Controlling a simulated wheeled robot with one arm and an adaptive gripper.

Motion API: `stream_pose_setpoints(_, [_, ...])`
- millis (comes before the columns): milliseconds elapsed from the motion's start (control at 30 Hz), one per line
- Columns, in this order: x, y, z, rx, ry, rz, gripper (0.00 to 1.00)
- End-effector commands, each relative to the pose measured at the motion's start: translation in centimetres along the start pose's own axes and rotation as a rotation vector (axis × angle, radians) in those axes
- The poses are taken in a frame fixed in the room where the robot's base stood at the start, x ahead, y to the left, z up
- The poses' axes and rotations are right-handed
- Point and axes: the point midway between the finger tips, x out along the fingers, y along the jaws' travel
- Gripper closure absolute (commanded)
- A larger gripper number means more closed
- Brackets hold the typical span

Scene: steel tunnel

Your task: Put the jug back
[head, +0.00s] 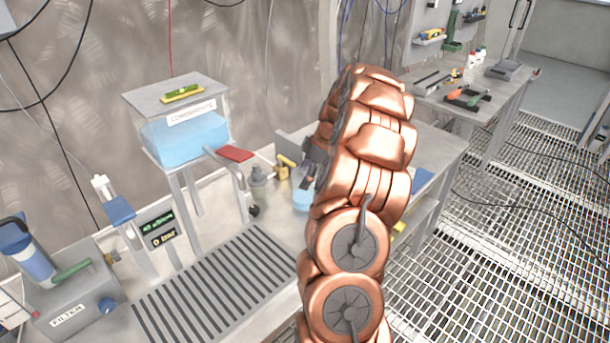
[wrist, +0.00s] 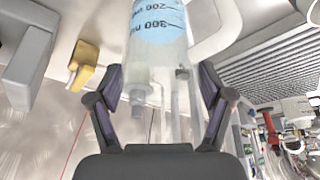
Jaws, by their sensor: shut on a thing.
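The jug (wrist: 158,45) is a clear vessel with blue liquid and black volume marks, and it fills the upper middle of the wrist view. In the head view a small blue part of the jug (head: 301,200) shows beside my copper arm, over the workbench. My gripper (wrist: 161,85) has one finger on each side of the jug and is shut on it. In the head view my gripper (head: 313,160) is mostly hidden by my arm. I cannot tell whether the jug touches the bench.
A tank of blue liquid (head: 185,138) stands on legs at the left, with a red flap (head: 235,154). A slatted drain (head: 215,285) lies in front. A filter box (head: 75,295) is at the lower left. A yellow valve (wrist: 84,62) is near the jug. Grating floor (head: 480,240) lies right.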

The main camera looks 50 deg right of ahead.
Motion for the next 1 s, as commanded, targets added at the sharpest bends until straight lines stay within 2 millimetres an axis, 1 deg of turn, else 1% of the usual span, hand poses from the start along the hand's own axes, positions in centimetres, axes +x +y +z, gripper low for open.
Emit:
stream_pose_setpoints(133, [0.83,-0.1,0.29,0.001,0.001,-0.002,0.87])
stream_pose_setpoints(533, [1.26,-0.04,0.48,0.0,0.0,-0.001,0.87])
stream_pose_setpoints(567, [1.23,-0.04,0.48,0.0,0.0,-0.001,0.2])
stream_pose_setpoints(700, [1.15,-0.04,0.44,0.0,0.0,-0.001,0.05])
stream_pose_setpoints(767, [1.15,-0.04,0.44,0.0,0.0,-0.001,0.0])
stream_pose_setpoints(1000, [1.14,-0.04,0.44,0.0,0.0,-0.001,0.0])
